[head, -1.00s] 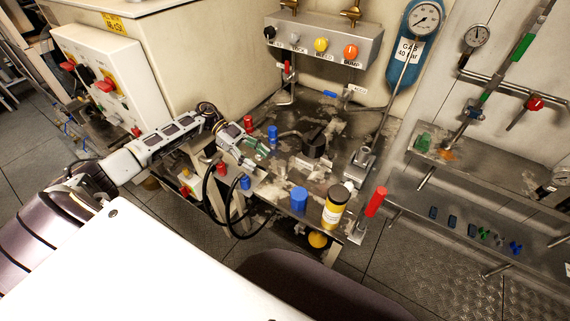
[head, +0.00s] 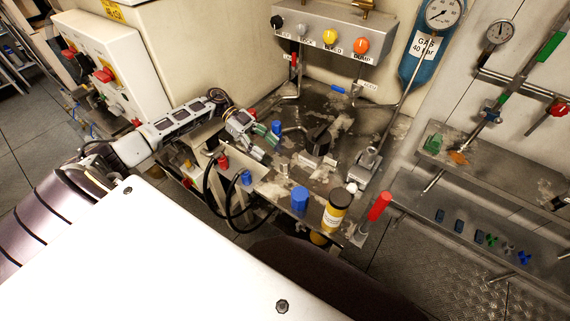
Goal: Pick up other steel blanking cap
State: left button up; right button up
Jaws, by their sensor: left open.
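My left gripper (head: 269,142) reaches in from the left over the steel bench (head: 273,189). Its fingers are apart, with nothing visible between them. A small grey metal piece (head: 283,168) lies on the bench just right of and below the fingers. It may be a steel blanking cap, but it is too small to tell. Small pale blocks (head: 308,158) lie farther right beside a black-handled part (head: 319,138). No other steel cap can be made out clearly. My right gripper is out of view.
A blue cylinder (head: 300,199), a yellow bottle with a black lid (head: 336,212) and a red handle (head: 379,206) stand along the bench's front. Black hoses (head: 207,190) loop at its left edge. A valve panel (head: 322,35) hangs behind. A shelf (head: 425,205) is at right.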

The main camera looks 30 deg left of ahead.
aim_at(281, 160)
pick_arm(q)
jog(key=shift+x, duration=1.3)
jog(key=shift+x, duration=2.5)
jog(key=shift+c, duration=0.3)
jog(key=c, duration=1.1)
jog(key=shift+o, duration=0.2)
